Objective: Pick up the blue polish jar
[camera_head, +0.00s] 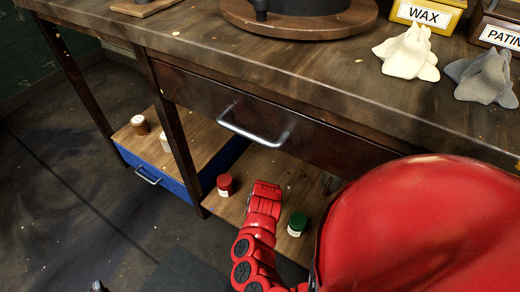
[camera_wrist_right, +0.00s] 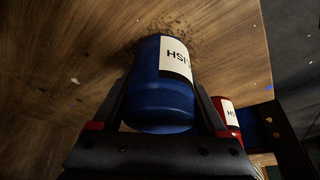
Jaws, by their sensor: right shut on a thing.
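The blue polish jar (camera_wrist_right: 160,85), with a white label, stands out in the right wrist view. My right gripper (camera_wrist_right: 162,108) is shut on it, with one dark finger along each side. I cannot tell whether the jar touches the wooden shelf or is just clear of it. In the head view my red right arm reaches down to the lower shelf, and its gripper end (camera_head: 266,188) is over the shelf between a red jar and a green jar. The blue jar is hidden there behind my arm. My left gripper is not clearly in view.
The red jar (camera_head: 224,186) and green jar (camera_head: 297,224) stand on the lower shelf (camera_head: 262,164), close on either side of my arm. The workbench drawer (camera_head: 270,130) with its metal handle overhangs. A blue drawer unit (camera_head: 145,172) is at the left.

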